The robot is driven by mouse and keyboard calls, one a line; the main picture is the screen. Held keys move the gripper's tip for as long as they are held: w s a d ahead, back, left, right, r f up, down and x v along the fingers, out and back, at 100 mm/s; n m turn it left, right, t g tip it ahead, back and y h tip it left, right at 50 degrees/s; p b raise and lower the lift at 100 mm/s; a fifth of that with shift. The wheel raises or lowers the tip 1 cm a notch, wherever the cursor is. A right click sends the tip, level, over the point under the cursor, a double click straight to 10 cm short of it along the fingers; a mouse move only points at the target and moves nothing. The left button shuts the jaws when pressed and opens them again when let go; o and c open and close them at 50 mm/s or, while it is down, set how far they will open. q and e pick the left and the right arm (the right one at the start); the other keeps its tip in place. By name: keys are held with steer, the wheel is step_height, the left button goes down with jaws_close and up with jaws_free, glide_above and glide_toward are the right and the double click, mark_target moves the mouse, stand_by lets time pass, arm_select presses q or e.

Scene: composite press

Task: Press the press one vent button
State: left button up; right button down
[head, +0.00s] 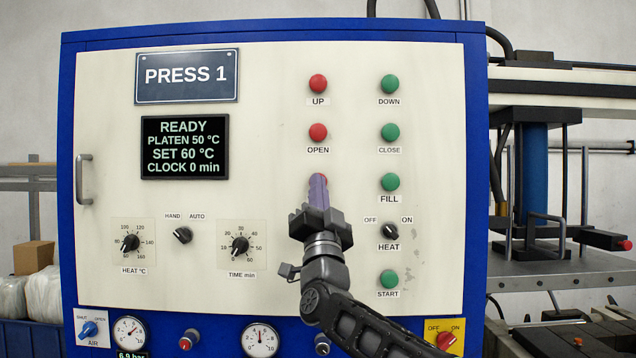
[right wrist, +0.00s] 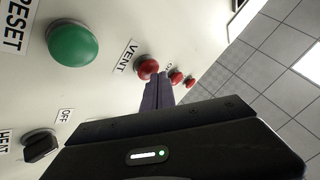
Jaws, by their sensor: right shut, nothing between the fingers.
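The PRESS 1 panel (head: 270,120) faces me, with red and green buttons on its right half. The vent button is red; the right wrist view shows it (right wrist: 147,66) beside its VENT label (right wrist: 125,57). In the head view my right gripper hides nearly all of it and its label. My right gripper (head: 318,188) is shut and empty, its fingers pointing at the panel. In the right wrist view the fingertips (right wrist: 158,84) are right at the vent button; I cannot tell whether they touch it. My left gripper is not in view.
The red OPEN button (head: 318,132) is above and the green FILL button (head: 390,182) to the right. A HEAT switch (head: 390,231) and START button (head: 388,279) are lower right. A green button (right wrist: 73,45) beside a RESET label shows in the right wrist view.

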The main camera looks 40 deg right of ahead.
steer(key=shift+w+d, duration=0.2)
steer(key=shift+w, duration=0.1)
stand_by(0.4)
steer(key=shift+s+a+b, duration=0.6)
steer(key=shift+s+b, duration=0.15)
steer(key=shift+b, duration=0.2)
steer(key=s+a+b, duration=0.1)
steer(key=s+b, duration=0.1)
steer(key=s+a+b, duration=0.2)
stand_by(0.6)
